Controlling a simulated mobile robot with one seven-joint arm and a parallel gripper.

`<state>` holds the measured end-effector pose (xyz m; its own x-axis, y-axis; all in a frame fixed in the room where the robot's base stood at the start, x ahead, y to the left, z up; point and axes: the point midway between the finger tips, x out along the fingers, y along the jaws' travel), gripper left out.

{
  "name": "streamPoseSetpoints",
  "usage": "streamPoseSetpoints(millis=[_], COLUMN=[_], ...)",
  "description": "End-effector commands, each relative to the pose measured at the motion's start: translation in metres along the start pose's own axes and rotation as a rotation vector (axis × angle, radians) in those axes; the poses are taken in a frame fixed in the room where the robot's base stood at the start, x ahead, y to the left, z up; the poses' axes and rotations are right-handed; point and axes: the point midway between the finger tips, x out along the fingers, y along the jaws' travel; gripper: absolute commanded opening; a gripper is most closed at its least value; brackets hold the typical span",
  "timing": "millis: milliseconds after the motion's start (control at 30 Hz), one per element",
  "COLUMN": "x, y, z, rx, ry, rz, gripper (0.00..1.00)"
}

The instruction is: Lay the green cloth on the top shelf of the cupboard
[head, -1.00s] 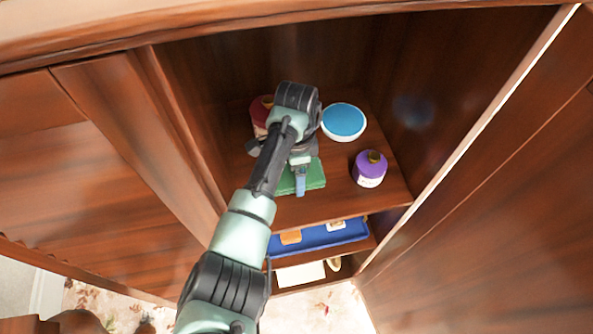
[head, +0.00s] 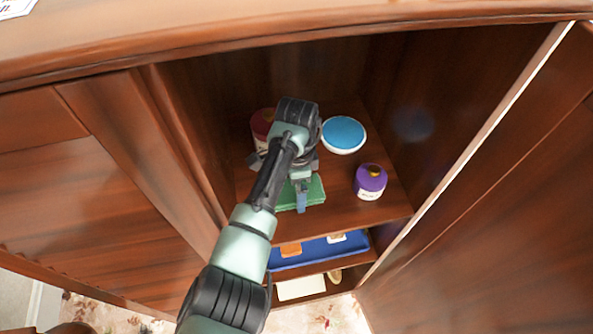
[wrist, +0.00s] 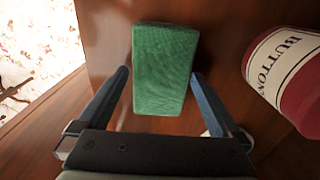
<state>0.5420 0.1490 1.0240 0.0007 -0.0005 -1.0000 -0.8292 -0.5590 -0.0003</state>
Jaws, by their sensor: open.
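The green cloth (head: 312,191) is a folded block lying flat on the top shelf (head: 385,207) of the open cupboard, near its front edge. The wrist view shows the whole cloth (wrist: 165,68) on the wood. My gripper (head: 301,203) is at the cloth, partly hidden by my arm in the head view. In the wrist view my gripper (wrist: 161,76) is open, with one blue finger on each side of the cloth's near part. Gaps show between the fingers and the cloth.
A red jar (head: 261,122) labelled "BUTTON" stands behind my gripper, a blue-topped round container (head: 343,134) at the back, and a purple bottle (head: 370,182) to the right. A lower shelf holds a blue tray (head: 316,252). The open door (head: 490,190) is at right.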

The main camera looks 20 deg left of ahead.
Motion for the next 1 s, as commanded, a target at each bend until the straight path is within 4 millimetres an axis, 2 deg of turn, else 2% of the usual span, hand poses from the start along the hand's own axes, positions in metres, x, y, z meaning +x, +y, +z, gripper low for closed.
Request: streamPoseSetpoints(millis=[300,500,700,1000], x=[-0.066,-0.099,-0.111,-0.112], y=[-0.002,-0.001,0.0,0.0], z=[0.0,0.0,0.0,0.0], rx=[-0.001,-0.001,-0.001,-0.001], ry=[0.002,0.0,-0.001,-0.001], rz=[-0.006,-0.003,-0.001,0.0], gripper=[1.0,1.0,1.0,1.0])
